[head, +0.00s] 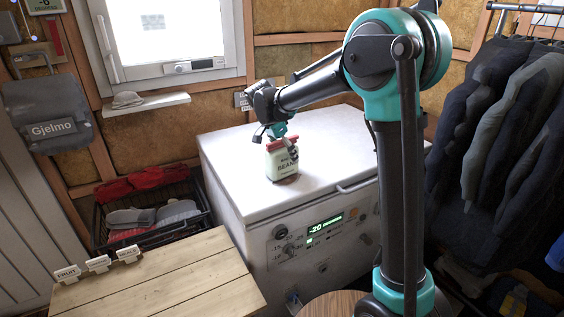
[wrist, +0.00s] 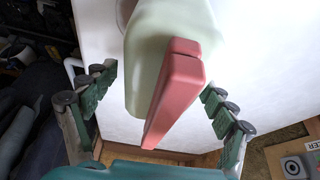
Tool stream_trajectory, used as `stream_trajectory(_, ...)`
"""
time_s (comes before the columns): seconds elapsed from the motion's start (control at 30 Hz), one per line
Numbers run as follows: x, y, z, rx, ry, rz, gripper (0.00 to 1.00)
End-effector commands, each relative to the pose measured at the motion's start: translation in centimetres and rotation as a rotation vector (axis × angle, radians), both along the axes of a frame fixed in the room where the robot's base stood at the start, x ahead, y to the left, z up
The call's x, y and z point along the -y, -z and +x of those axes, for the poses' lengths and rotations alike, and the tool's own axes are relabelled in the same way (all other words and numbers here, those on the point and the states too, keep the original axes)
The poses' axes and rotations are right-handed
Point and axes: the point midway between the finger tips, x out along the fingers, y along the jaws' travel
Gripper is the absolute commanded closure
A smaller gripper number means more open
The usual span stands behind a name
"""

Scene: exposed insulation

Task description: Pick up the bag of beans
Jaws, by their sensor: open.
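The bag of beans (head: 282,163) is pale green with a red top and the label "BEANS". It stands upright on the white lid of the chest freezer (head: 225,150). My gripper (head: 280,142) is at the bag's top in the head view. In the wrist view, the bag's pale body (wrist: 165,45) and red top strip (wrist: 175,95) lie between my two open fingers (wrist: 160,105). White lid shows between each finger and the bag, so I see no contact. The bag's lower part is hidden in the wrist view.
A wooden table (head: 165,280) with small label signs stands in front left of the freezer. A black crate (head: 150,222) with slippers and red cloth is at left. Dark jackets (head: 500,120) hang at right. Much of the freezer lid is clear.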

Motion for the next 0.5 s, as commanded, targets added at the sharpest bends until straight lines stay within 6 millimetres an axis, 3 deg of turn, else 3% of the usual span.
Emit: stream_trajectory(0.5,-0.01,0.33,0.00,0.000,0.000,0.000,0.18)
